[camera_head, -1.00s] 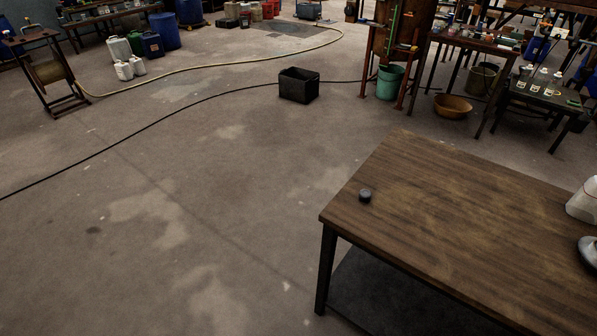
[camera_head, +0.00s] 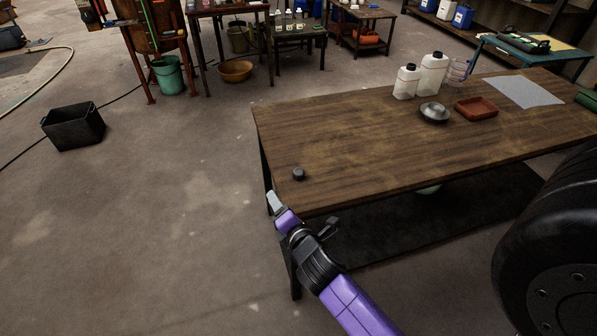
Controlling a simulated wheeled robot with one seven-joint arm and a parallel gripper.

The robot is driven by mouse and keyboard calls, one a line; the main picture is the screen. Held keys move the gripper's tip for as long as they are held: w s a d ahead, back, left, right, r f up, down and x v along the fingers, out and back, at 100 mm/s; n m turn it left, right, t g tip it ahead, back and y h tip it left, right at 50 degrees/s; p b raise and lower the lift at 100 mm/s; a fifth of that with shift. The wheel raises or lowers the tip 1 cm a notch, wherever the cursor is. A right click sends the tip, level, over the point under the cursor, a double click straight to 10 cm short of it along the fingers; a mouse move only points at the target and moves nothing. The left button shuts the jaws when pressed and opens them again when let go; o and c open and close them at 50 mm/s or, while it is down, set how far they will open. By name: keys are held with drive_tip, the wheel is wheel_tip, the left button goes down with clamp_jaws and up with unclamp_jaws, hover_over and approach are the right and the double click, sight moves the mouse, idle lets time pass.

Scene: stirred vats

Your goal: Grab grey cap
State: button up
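The grey cap (camera_head: 298,174) is a small, dark, round piece. It sits on the wooden table (camera_head: 345,130) near its left front corner, with bare wood around it. My gripper (camera_head: 277,204) is at the end of my purple arm, just left of and below the cap in the picture. It is apart from the cap, by the table's left front corner. A pale fingertip and a dark part to its right show, but I cannot tell how far the fingers are apart. I see nothing held.
Two white bottles (camera_head: 432,75), a grey metal dish (camera_head: 434,113), a reddish-brown tray (camera_head: 477,108) and a white sheet (camera_head: 524,91) are farther right on the table. A black crate (camera_head: 74,127) stands on the floor at left.

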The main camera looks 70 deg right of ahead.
sight(299, 174)
drive_tip(key=d+n+g+h, duration=0.1)
drive_tip(key=d+n, duration=0.1)
drive_tip(key=d, duration=0.1)
drive_tip(key=s+d+n+g, duration=0.1)
drive_tip(key=d+n+g, duration=0.1)
drive_tip(key=d+n, duration=0.1)
drive_tip(key=d+f+n+g+h, duration=0.1)
drive_tip(key=d+n, duration=0.2)
drive_tip(key=d, duration=0.1)
drive_tip(key=shift+s+h, duration=0.15)
drive_tip(key=shift+h, duration=0.15)
drive_tip(key=shift+w+d+f+g, duration=0.2)
drive_tip(key=shift+d+f, duration=0.05)
drive_tip(key=shift+d, duration=0.3)
drive_tip(key=shift+w+d+f+g, duration=0.2)
drive_tip(key=shift+d+f, duration=0.05)
drive_tip(key=shift+d, duration=0.25)
drive_tip(key=shift+w+x, duration=0.2)
drive_tip(key=shift+x, duration=1.15)
drive_tip(key=shift+w+x, duration=0.15)
drive_tip(key=shift+x, duration=1.2)
drive_tip(key=shift+a, duration=0.2)
clamp_jaws()
